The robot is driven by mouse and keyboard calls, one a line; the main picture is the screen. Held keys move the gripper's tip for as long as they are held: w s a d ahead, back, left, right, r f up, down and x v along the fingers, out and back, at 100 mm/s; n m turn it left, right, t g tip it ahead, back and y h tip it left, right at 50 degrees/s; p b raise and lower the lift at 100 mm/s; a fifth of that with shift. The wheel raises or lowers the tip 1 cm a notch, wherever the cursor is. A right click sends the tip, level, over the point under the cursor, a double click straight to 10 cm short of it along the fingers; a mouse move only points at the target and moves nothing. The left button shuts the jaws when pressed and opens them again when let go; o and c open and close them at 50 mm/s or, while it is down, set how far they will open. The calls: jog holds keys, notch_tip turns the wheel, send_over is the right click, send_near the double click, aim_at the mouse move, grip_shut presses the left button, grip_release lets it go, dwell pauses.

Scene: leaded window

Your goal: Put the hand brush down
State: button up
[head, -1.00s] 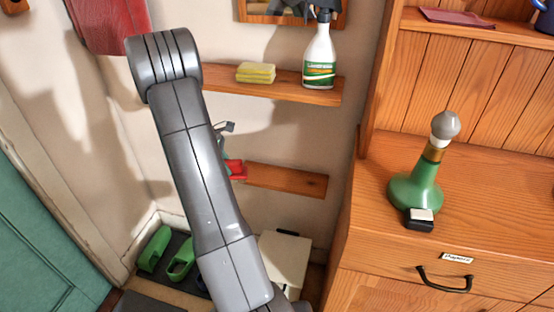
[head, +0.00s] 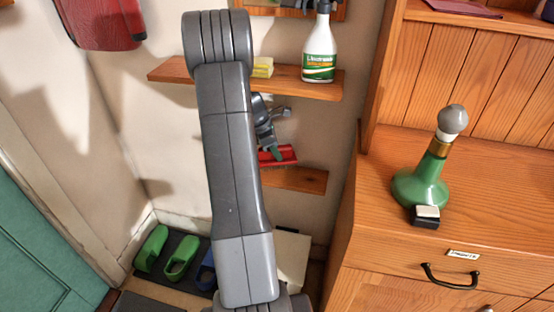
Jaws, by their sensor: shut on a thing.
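My arm hides the left part of that shelf and some of the gripper.
The upper shelf (head: 170,70) holds a white spray bottle (head: 319,52) and a yellow sponge (head: 263,67), partly hidden by my arm. A wooden cabinet (head: 470,190) with a green bottle lamp (head: 420,188) stands right. Green clogs (head: 180,257) lie on the floor. The lower shelf's visible right end is bare.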

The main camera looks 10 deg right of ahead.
jog(key=shift+d+f, duration=0.1)
jog(key=shift+d, duration=0.1)
notch_tip(320, 180, down, 3)
jog(key=shift+f+b, duration=0.2)
jog(key=shift+b, duration=0.2)
jog(key=shift+r, duration=0.1)
jog(key=o, duration=0.9)
jog(key=shift+f, duration=0.2)
jog(key=shift+o, duration=0.2)
